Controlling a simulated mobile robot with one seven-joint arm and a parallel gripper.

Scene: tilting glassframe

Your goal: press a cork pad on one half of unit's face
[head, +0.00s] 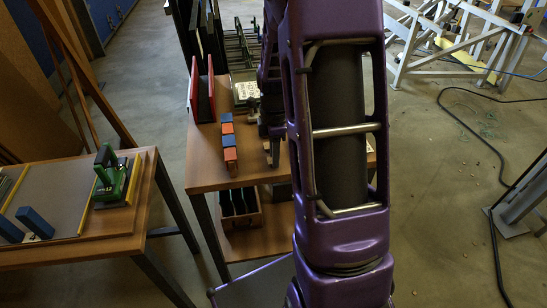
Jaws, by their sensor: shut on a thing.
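The end of my arm shows only in part behind my large purple arm link. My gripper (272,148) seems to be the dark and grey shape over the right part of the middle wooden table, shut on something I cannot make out. No cork pad can be told for certain. A row of blue and orange blocks (229,143) stands on that table, left of my gripper. The unit and its face cannot be made out; a grey panel (85,198) lies on the left table, but I cannot tell if it is the unit.
The middle table (208,160) also bears red-edged dark panels (202,95) and a white label (245,92). A box (240,207) sits on its lower shelf. The left table (105,248) holds a green handled tool (112,175) and blue blocks (35,222). A cable crosses the right floor.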

